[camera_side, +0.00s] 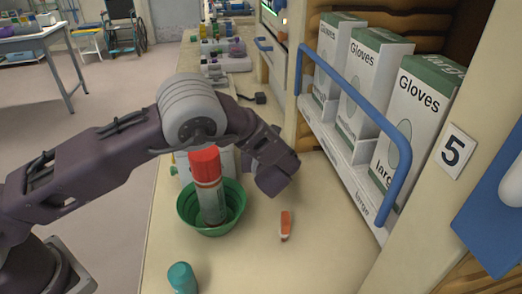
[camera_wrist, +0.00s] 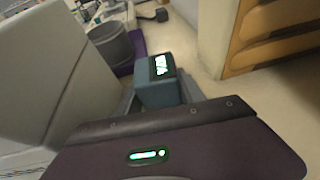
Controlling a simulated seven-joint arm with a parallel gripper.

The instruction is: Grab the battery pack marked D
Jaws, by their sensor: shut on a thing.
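In the wrist view a grey-teal block-shaped pack (camera_wrist: 158,88) with a dark, lit label on its top sits between the fingers of my gripper (camera_wrist: 160,100). The gripper is shut on it. The label's marking is too small and blurred to read, so I cannot tell whether it is D. In the side view my gripper (camera_side: 274,178) is low over the counter, right of the green bowl, and its fingers and the pack are hidden behind the arm's end.
A green bowl (camera_side: 183,207) holds a red-capped canister (camera_side: 208,187). An orange-and-white item (camera_side: 286,225) and a teal-capped bottle (camera_side: 182,278) are on the near counter. Glove boxes (camera_side: 412,115) stand behind a blue rail (camera_side: 362,103) at right. A large pale box (camera_wrist: 50,65) stands left in the wrist view.

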